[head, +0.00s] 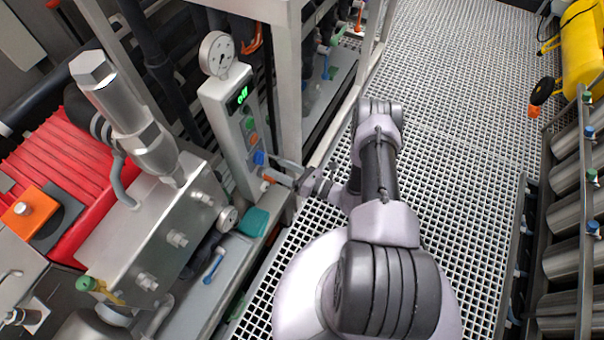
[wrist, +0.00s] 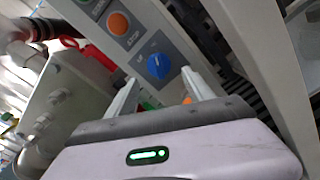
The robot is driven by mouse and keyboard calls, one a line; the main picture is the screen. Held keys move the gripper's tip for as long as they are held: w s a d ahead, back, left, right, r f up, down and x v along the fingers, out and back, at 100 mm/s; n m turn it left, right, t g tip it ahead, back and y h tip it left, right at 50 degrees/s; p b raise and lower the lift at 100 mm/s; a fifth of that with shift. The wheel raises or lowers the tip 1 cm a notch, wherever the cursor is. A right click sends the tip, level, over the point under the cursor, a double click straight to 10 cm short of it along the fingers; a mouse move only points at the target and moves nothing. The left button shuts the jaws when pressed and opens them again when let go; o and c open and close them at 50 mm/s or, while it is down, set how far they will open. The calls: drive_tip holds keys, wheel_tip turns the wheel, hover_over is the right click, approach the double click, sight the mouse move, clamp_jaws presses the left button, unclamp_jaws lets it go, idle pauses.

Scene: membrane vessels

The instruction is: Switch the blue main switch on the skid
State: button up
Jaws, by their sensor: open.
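The blue main switch (wrist: 160,66) is a round knob with a white pointer line on a grey control panel. In the wrist view it sits just beyond and between the fingers of my gripper (wrist: 166,92). The fingers are apart and nothing is between them; I cannot tell how close they are to the knob. In the head view the blue switch (head: 259,158) shows low on the panel, beside my gripper (head: 281,170). The panel (head: 226,112) carries a green lit display above its buttons.
Above the switch is an orange stop button (wrist: 119,22). A pressure gauge (head: 217,53) tops the panel. A red ribbed motor (head: 62,165) and a metal pump block (head: 160,235) stand to the left. The grating floor (head: 455,130) is clear up to a yellow machine (head: 583,45).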

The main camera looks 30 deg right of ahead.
drive_tip(key=p+v, duration=0.2)
drive_tip(key=v, duration=1)
drive_tip(key=shift+s+d, duration=0.15)
drive_tip(key=shift+s, duration=0.1)
